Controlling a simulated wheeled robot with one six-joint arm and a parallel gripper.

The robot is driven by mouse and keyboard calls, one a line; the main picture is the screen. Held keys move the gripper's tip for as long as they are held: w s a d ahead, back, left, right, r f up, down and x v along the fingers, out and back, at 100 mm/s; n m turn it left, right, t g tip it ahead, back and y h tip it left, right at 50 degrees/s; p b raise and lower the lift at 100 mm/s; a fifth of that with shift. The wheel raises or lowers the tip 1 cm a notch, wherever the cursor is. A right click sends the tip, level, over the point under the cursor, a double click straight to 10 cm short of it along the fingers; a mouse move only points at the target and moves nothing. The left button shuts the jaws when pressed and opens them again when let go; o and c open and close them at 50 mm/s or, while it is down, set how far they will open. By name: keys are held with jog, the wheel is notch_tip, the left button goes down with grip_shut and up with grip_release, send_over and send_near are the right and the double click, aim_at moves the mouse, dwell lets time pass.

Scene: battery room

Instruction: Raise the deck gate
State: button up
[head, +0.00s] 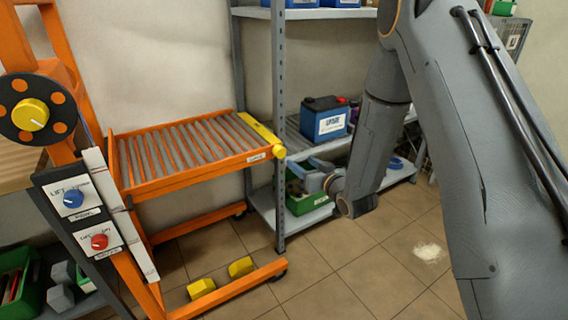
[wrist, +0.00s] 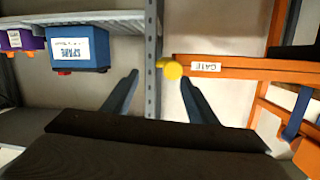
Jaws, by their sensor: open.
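The orange roller deck (head: 150,185) stands at left centre in the head view. Its yellow gate bar (head: 258,130) lies along the right end of the rollers, with a round yellow knob (head: 279,152) at its near end. A GATE label is on the deck's front rail beside the knob. My gripper (head: 312,172) is just right of the knob, apart from it. In the wrist view, which looks upside down, my gripper (wrist: 159,76) is open and empty, with the yellow knob (wrist: 172,70) seen between its fingertips. The rest of the bar is mostly hidden there.
A grey shelf rack (head: 279,100) stands behind the deck, its post close to my gripper. It holds a blue battery (head: 326,120) and a green bin (head: 308,200). At left are a blue knob (head: 73,198), a red knob (head: 99,241) and a yellow dial (head: 30,114). Floor at right is open.

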aim_at(282, 154)
jog(key=shift+w+a+f+t+y+b, duration=0.2)
jog(key=shift+w+a+y, duration=0.15)
jog(key=shift+w+a, duration=0.75)
jog(key=shift+w+a+f+t+y+b, duration=0.1)
jog(key=shift+w+a+f+t+y, duration=0.15)
jog(key=shift+w+a, duration=0.85)
jog(key=shift+w+a+f+t+y+b, duration=0.15)
jog(key=shift+w+a+y, duration=0.25)
jog(key=shift+w+a, duration=0.65)
jog(key=shift+s+a+r, duration=0.1)
jog(key=c, duration=1.1)
